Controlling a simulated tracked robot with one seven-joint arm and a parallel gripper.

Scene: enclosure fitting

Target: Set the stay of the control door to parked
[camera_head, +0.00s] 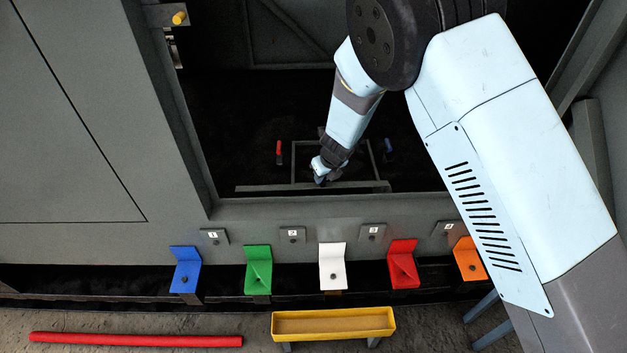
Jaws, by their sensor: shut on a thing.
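My gripper (321,181) reaches down into the dark opening of the grey enclosure. Its jaws are small in the picture and are shut at a long grey bar (358,187), near the bar's middle. The bar lies almost level across the lower part of the opening. A thin grey frame (294,160) stands just behind it. I cannot tell for sure which part is the stay or the control door. My wrist hides part of the frame.
A red-handled part (279,152) and a blue one (388,150) flank the frame. Blue (185,270), green (258,270), white (332,266), red (403,265) and orange (469,260) brackets line the sill. A yellow tray (333,323) and red rod (136,340) are in front.

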